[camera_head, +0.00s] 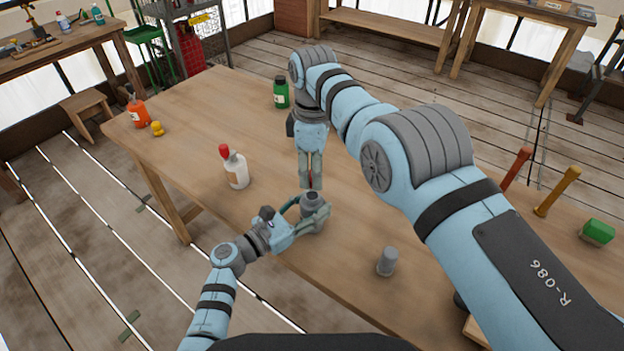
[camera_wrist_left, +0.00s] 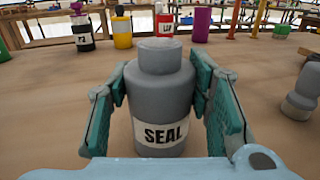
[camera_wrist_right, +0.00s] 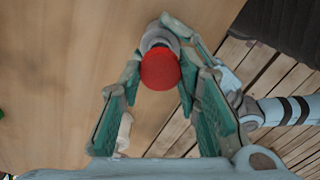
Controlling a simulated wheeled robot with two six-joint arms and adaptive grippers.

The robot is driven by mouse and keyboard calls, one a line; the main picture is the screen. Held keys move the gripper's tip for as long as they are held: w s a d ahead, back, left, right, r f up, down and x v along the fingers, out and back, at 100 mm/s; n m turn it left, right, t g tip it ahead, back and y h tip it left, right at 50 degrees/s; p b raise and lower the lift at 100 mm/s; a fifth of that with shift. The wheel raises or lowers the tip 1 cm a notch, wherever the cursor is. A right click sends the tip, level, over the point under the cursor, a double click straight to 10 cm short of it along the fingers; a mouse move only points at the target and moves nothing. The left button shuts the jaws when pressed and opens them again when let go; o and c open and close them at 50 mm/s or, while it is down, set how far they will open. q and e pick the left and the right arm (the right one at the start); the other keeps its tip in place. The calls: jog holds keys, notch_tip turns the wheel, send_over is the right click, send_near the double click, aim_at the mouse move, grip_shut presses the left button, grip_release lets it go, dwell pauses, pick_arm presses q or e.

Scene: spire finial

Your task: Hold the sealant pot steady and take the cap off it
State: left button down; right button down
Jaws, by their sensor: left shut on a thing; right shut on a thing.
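The grey sealant pot (camera_head: 315,217) stands upright near the table's front edge. In the left wrist view the pot (camera_wrist_left: 160,105) bears a "SEAL" label and its grey neck is bare. My left gripper (camera_head: 308,212) is shut around the pot's body, one finger on each side. My right gripper (camera_head: 310,183) points down above the pot and is shut on the red cap (camera_wrist_right: 160,70). The cap is apart from the pot, a short way above its neck. The fingers partly hide the cap in the head view.
A white bottle with a red top (camera_head: 237,172) stands to the left. A green bottle (camera_head: 281,94) is behind, and an orange bottle (camera_head: 138,114) at the far left. A grey cylinder (camera_head: 387,262) stands front right.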

pick_arm(q)
jog(key=c, duration=1.1)
grip_release()
jog(key=shift+s+f, duration=0.1)
jog(key=shift+f, duration=0.15)
jog(key=o, duration=0.4)
jog(key=shift+d, duration=0.1)
jog(key=shift+c, duration=0.2)
jog(key=shift+r, duration=0.1)
